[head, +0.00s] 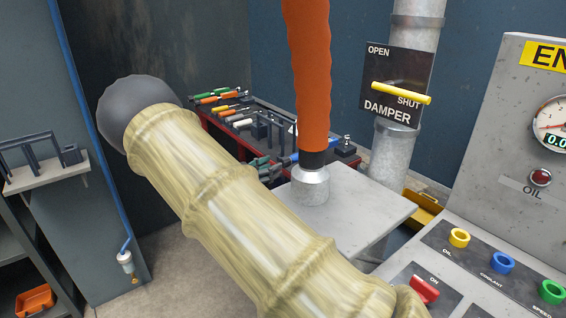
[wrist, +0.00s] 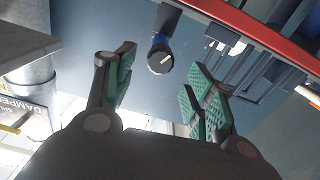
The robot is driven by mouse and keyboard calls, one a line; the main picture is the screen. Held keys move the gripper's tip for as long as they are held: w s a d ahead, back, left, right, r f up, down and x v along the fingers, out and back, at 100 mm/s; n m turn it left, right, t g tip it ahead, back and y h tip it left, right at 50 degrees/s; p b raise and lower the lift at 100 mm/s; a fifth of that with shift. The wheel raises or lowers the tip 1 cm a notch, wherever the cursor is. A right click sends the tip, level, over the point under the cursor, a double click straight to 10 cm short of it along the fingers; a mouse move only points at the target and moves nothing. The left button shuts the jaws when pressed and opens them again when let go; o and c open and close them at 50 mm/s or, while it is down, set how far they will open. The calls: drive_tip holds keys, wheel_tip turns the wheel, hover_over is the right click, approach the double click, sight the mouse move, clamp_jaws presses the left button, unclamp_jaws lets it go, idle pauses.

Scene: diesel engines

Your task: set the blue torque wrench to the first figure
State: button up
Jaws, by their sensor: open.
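In the wrist view, the blue torque wrench (wrist: 160,57) shows its end towards me: a blue collar and a dark round knob with a white mark. I cannot read any figures on it. My gripper (wrist: 163,85) is open, with a green-padded finger on either side and the knob in the gap ahead, apart from both pads. In the head view, green finger parts (head: 264,168) show small at the front edge of the tool cart, largely hidden.
The red-edged tool cart (head: 222,131) holds several screwdrivers and dark holders. Its red edge (wrist: 256,32) runs close beyond the wrench. A grey plate (head: 375,213) is nearer. A damper pipe (head: 395,150) with a yellow handle and a control panel (head: 490,150) stand at the right.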

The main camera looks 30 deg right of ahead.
sight(283, 163)
drive_tip(key=shift+w+d+p, duration=0.15)
drive_tip(key=shift+d+p, duration=0.05)
drive_tip(key=shift+d, duration=1.2)
drive_tip(key=shift+w+d+p, duration=0.1)
drive_tip(key=shift+d+p, duration=0.1)
drive_tip(key=shift+d, duration=1.2)
drive_tip(key=c, duration=1)
